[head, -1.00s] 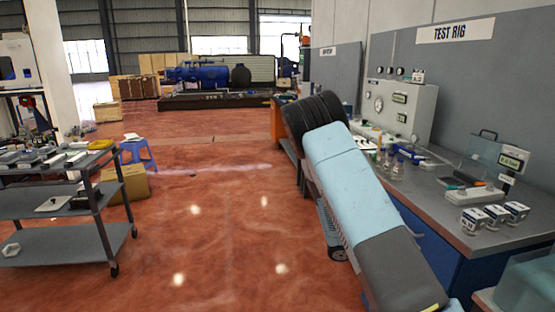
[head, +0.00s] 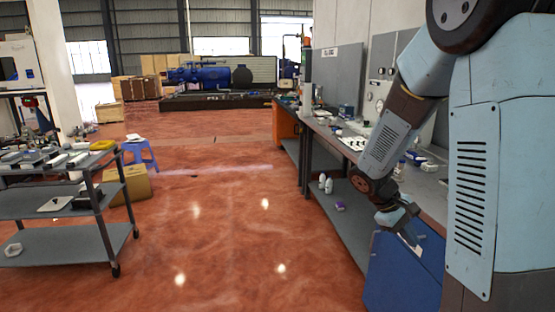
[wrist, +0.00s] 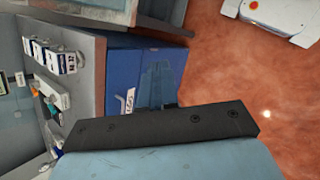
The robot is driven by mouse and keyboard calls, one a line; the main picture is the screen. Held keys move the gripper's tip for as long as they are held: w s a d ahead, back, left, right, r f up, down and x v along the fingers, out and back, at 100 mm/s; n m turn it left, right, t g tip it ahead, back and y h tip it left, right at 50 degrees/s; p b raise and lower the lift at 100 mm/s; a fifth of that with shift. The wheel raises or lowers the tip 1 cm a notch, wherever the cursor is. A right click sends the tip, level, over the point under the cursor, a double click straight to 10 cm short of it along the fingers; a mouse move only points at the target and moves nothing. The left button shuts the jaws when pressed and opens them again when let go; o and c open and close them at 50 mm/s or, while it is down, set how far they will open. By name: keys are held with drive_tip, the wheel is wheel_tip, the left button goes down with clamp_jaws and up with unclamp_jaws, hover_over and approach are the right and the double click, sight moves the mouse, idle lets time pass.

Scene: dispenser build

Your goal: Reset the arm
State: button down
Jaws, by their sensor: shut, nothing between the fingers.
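My arm is bent at the right of the head view, in front of the workbench (head: 437,205). Its upper links are light blue and dark grey and cover much of the right side. My gripper (head: 412,243) hangs low and tilted in front of the blue cabinet (head: 390,270) below the bench top. It is shut and empty. In the wrist view, a dark bar and light blue housing fill the bottom. The blue cabinet (wrist: 140,75) shows beyond them, with the floor to its right. The fingertips are not clear there.
Small white boxes (wrist: 50,55) stand on the bench in the wrist view. A grey shelf cart (head: 70,200) stands at the left, with a blue stool (head: 140,152) and a cardboard box (head: 132,183) beside it. The red floor (head: 220,230) between cart and bench is clear.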

drive_tip(key=s+a+r+m+t+y, duration=0.2)
drive_tip(key=s+a+r, duration=0.3)
drive_tip(key=s+r, duration=0.3)
drive_tip(key=s+a+r+m+t+y, duration=0.3)
drive_tip(key=s+a+r+t+y, duration=0.2)
drive_tip(key=s+r, duration=0.3)
drive_tip(key=shift+s+a+r+m+t, duration=0.3)
drive_tip(key=shift+a+r, duration=0.05)
drive_tip(key=shift+r, duration=0.45)
